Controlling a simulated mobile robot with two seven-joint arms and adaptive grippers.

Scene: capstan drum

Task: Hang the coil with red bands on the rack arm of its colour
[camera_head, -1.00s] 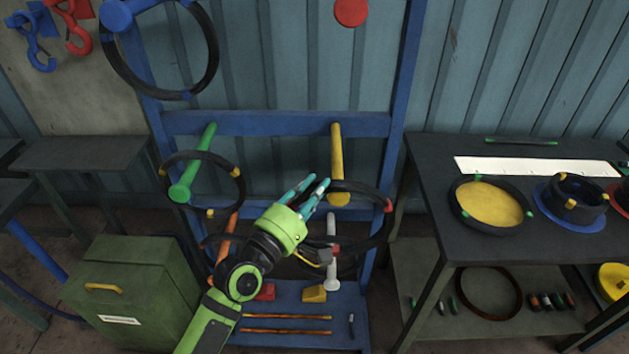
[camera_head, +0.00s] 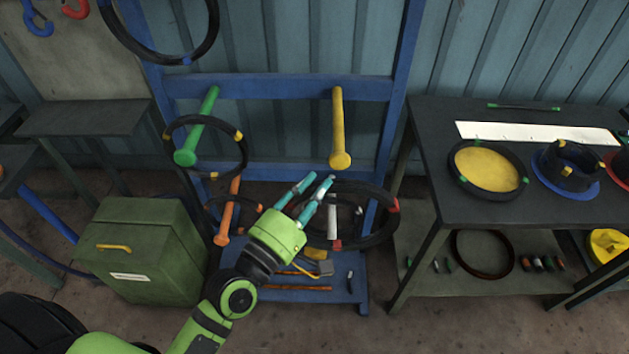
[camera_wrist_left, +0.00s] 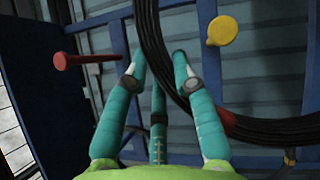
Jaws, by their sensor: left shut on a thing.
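My left gripper (camera_head: 318,185) is shut on the black coil with red bands (camera_head: 378,232), gripping its upper left side in front of the rack. In the left wrist view the coil strands (camera_wrist_left: 158,55) run between my fingers (camera_wrist_left: 158,75), with a red band (camera_wrist_left: 226,120) on the right. The red rack arm (camera_wrist_left: 85,60) shows left of the fingers, apart from the coil; it is outside the head view. The yellow rack arm (camera_head: 339,130) is above the coil in the head view. A pale rack arm (camera_head: 332,218) shows through the coil's opening; I cannot tell whether it passes through.
The blue rack (camera_head: 270,88) also has a green arm (camera_head: 198,125) with a yellow-banded coil (camera_head: 243,158) around it, and an orange arm (camera_head: 229,212). A green box (camera_head: 145,250) stands left. A dark table (camera_head: 440,195) with several fixtures stands right.

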